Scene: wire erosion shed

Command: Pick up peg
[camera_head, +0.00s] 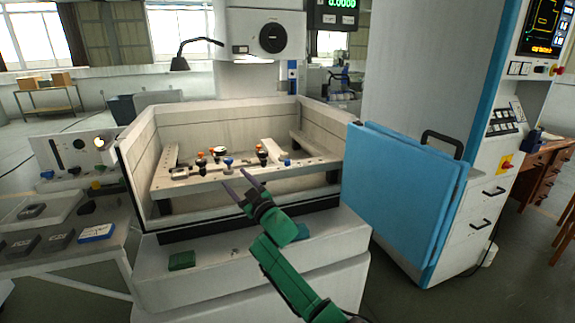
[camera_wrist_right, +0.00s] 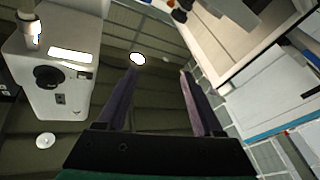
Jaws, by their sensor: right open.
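Several small parts with orange, black and blue tops stand on the pale work frame (camera_head: 240,177) inside the open machine tank. I cannot tell which of them is the peg. A dark part with an orange top (camera_head: 261,151) and a blue-topped one (camera_head: 228,163) are among them. My right gripper (camera_head: 232,176) is at the front edge of the frame, its two dark purple fingers apart. In the right wrist view, nothing is between the fingers (camera_wrist_right: 157,75). My left gripper is not in view.
The tank's pale walls (camera_head: 137,170) enclose the frame at the sides and back. A blue door (camera_head: 400,195) stands open at the right. The machine head (camera_head: 262,40) is above the tank. A side table at left holds a tray (camera_head: 62,212) and small boxes.

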